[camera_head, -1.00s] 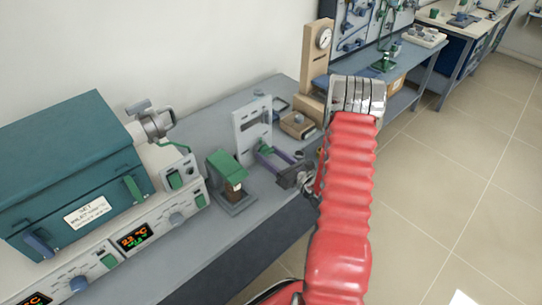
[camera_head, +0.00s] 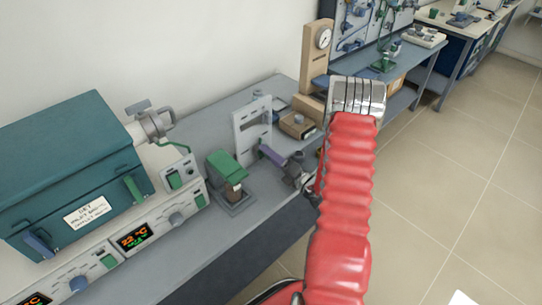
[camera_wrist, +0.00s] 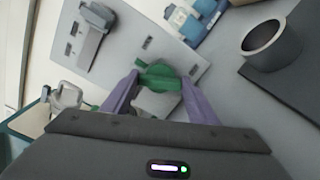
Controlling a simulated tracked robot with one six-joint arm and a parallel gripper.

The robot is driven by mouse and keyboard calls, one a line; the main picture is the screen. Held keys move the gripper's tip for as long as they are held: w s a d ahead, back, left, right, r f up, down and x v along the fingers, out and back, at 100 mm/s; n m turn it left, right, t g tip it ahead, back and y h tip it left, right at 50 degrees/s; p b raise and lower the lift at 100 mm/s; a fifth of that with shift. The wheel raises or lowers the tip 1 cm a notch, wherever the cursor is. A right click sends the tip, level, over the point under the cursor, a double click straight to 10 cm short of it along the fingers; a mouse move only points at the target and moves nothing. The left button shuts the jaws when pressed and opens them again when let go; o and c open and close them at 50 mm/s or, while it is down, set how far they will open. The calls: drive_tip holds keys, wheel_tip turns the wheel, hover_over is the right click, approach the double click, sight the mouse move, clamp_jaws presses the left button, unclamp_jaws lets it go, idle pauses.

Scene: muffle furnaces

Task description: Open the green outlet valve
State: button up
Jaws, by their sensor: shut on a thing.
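The green outlet valve handle (camera_wrist: 160,77) sits on a light grey plate (camera_wrist: 130,40), between the two purple fingertips of my gripper (camera_wrist: 158,80) in the wrist view. The gripper is shut on the handle, with a finger at each side of it. In the head view the plate (camera_head: 240,128) stands upright on the bench, and my gripper (camera_head: 272,155) reaches its lower right part. The green handle cannot be made out there. How far the handle is turned cannot be told.
A grey lever-like part (camera_wrist: 93,28) is on the plate's left side in the wrist view, and a dark cup (camera_wrist: 271,45) stands at right. In the head view a green-topped device (camera_head: 228,168) and a teal furnace (camera_head: 75,165) stand to the left, and a wooden gauge stand (camera_head: 317,55) behind.

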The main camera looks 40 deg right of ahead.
drive_tip(key=m, duration=0.5)
drive_tip(key=shift+d+f, duration=0.15)
drive_tip(key=shift+d, duration=0.15)
drive_tip(key=o, duration=1)
drive_tip(key=shift+a, duration=0.1)
drive_tip(key=shift+o, duration=0.2)
drive_tip(key=s+d, duration=0.1)
drive_tip(key=s, duration=1.2)
drive_tip(key=shift+s+d, duration=0.35)
drive_tip(key=shift+d, duration=0.05)
